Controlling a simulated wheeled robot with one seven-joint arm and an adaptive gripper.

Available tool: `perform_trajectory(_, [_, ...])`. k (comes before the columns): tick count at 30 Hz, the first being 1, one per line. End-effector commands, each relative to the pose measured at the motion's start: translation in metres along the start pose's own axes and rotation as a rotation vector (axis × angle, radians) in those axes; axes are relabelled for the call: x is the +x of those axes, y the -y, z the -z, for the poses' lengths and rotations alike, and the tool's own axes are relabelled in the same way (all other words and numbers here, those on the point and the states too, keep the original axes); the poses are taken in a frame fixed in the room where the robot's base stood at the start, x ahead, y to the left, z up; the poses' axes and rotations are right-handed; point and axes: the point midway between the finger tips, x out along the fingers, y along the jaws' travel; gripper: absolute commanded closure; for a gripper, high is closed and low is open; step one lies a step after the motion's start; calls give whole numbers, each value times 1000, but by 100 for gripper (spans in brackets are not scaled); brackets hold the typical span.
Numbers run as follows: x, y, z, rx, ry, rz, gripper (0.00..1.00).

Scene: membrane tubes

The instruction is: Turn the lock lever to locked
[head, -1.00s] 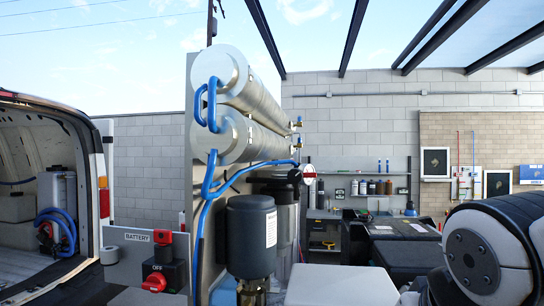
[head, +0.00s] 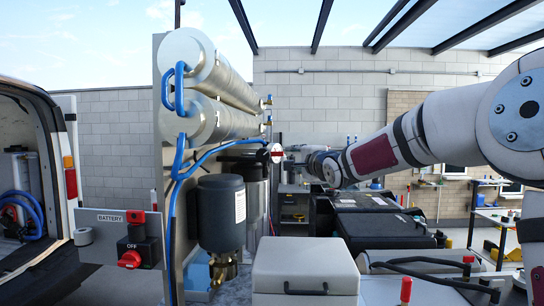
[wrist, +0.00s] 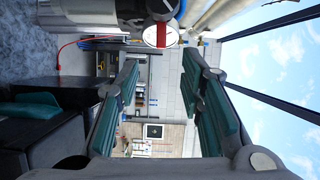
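A round white plate with a red bar across it (head: 276,152) sits by the black filter housings, at the right side of the panel; I take it for the lock lever, but no label is readable. The bar lies about level in the head view. In the wrist view the plate (wrist: 160,35) is ahead of the fingertips, near the top edge. My gripper (wrist: 161,62) is open and empty, its green-padded fingers apart and not touching the plate. In the head view my gripper (head: 296,156) is small, just right of the plate, partly hidden by my arm.
Silver membrane tubes (head: 225,120) with blue hoses stand on the panel above a black housing (head: 222,215). A battery switch marked OFF (head: 138,245) is at lower left, beside the open van. Black cases (head: 378,232) and a light grey box (head: 304,270) fill the lower middle.

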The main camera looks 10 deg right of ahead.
Motion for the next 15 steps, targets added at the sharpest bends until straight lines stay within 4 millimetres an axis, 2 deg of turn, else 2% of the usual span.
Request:
perform_trajectory(5, [16,1,0,17,4,12,65])
perform_trajectory(15, [80,0,-1,15,5,9,65])
